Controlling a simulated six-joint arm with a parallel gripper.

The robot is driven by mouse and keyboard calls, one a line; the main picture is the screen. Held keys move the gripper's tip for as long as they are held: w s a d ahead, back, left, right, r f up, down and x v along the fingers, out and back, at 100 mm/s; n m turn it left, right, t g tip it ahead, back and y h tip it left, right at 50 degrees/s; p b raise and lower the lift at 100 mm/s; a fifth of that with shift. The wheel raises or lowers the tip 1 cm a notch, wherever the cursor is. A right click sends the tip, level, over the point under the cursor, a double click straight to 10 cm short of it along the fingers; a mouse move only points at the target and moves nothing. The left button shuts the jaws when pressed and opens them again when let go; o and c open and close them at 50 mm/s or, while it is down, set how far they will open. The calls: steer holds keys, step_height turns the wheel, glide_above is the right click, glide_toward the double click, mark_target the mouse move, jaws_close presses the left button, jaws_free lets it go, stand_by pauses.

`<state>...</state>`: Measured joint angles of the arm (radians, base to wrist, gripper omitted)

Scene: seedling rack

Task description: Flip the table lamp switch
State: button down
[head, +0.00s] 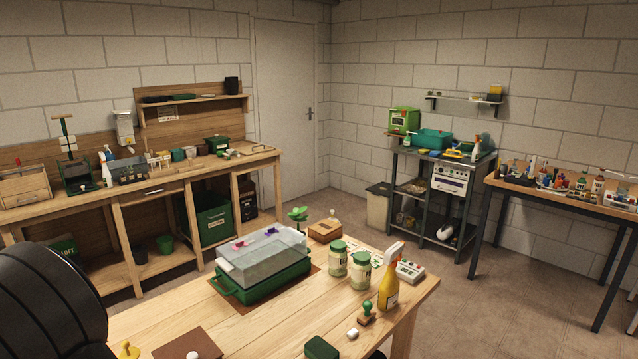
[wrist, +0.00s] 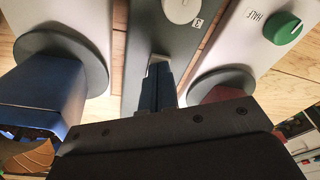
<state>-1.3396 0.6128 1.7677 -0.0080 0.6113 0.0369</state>
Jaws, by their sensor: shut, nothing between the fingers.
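In the wrist view my gripper (wrist: 160,85) is shut and empty, its dark fingers over a dark grey panel (wrist: 146,40). A white round knob (wrist: 181,9) sits on that panel ahead of the fingertips, partly cut by the frame edge. A light panel (wrist: 244,42) at right carries a green knob (wrist: 283,27) by a label reading HALF. I cannot tell which part is the lamp switch, or whether the fingers touch the panel. No table lamp is clearly recognisable in the head view, and my gripper is not in it.
In the wrist view a blue part (wrist: 40,95) stands by a dark disc at left; a reddish part (wrist: 222,94) is at right. In the head view a green propagator tray (head: 262,283), jars (head: 338,258) and a spray bottle (head: 388,280) crowd the near wooden table (head: 150,320).

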step_height(320, 180, up, 7)
stand_by(0.8)
steer(key=shift+f, duration=3.5)
steer(key=shift+r, duration=0.1)
